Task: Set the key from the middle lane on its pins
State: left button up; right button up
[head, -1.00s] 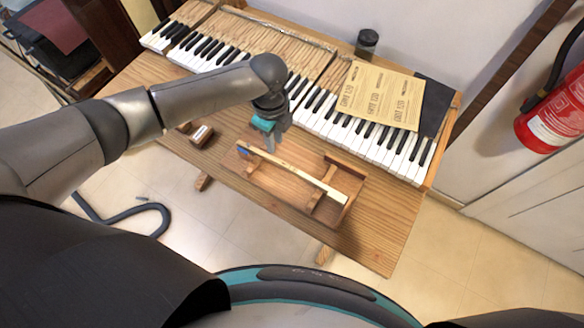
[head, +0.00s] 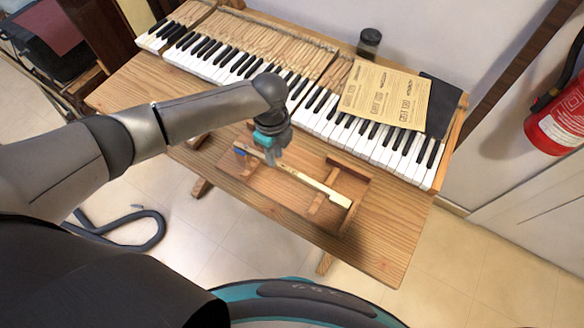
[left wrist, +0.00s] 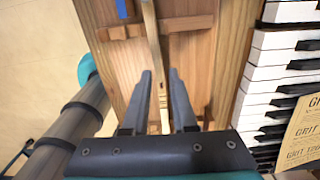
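A long pale wooden key (head: 312,184) lies across a shallow wooden rack (head: 362,178) on the bench. Its right end in the head view looks white. The same key runs down the middle of the left wrist view (left wrist: 152,40). My left gripper (head: 274,158) points down at the key's left part. In the left wrist view its two fingers (left wrist: 160,78) stand apart, one on each side of the key, with gaps showing. The keyboard (head: 215,62) lies along the back of the bench; its pins cannot be made out. My right gripper is not in view.
Tan paper sheets (head: 385,95) and a dark sheet (head: 440,103) lie over the keyboard's right part. A dark jar (head: 369,42) stands behind. A blue piece (left wrist: 124,8) sits at the rack's far end. The bench right of the rack (head: 390,225) is clear.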

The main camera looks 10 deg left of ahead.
pick_arm(q)
jog(key=shift+f+b, duration=0.5)
jog(key=shift+f, duration=0.4)
dwell(0.4)
grip_shut()
dwell(1.3)
